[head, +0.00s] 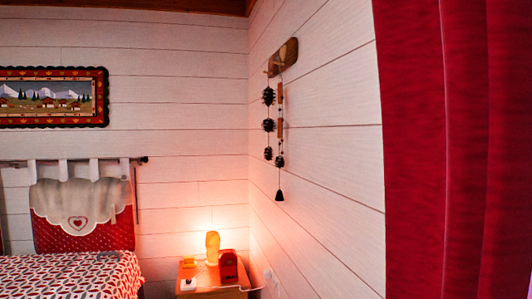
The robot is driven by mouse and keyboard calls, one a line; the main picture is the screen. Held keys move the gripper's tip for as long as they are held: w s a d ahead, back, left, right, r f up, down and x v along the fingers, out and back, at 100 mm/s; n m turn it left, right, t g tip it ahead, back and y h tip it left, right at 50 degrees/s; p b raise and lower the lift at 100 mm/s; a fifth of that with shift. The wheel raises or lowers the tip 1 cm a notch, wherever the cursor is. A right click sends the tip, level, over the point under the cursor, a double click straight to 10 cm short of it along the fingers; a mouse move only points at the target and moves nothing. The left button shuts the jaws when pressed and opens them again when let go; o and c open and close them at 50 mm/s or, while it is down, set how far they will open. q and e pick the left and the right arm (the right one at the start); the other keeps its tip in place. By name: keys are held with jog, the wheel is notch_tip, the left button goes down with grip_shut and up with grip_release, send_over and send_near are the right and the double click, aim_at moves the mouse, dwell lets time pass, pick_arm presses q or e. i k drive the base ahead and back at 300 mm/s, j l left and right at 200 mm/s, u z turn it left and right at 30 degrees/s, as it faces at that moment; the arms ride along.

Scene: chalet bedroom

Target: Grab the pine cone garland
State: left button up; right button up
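The pine cone garland (268,125) hangs on the right-hand white plank wall, near the corner of the room. Several dark pine cones are strung on it, with reddish-brown pieces between some of them and a small dark bell shape at the bottom. It hangs from a wooden wall piece (283,57) above it. Nothing covers it. Neither of my grippers shows in the head view.
Below the garland, a wooden bedside table (188,272) in the corner holds a lit lamp (212,247) and a red object (228,266). A bed (70,277) stands at the left. A red curtain (455,150) fills the right side.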

aim_at(268, 98)
jog(key=i+u, duration=0.15)
jog(key=i, duration=0.15)
jog(key=i+j+z, duration=0.1)
jog(key=z, duration=0.4)
jog(key=j+z, duration=0.1)
jog(key=z, duration=0.35)
jog(key=i+j+z, duration=0.1)
jog(key=z, duration=0.4)
jog(key=i+j+z, duration=0.1)
jog(key=j+z, duration=0.9)
jog(key=j, duration=1.25)
jog(key=j+u, duration=0.45)
jog(key=i+j+u, duration=0.15)
jog(key=u, duration=0.3)
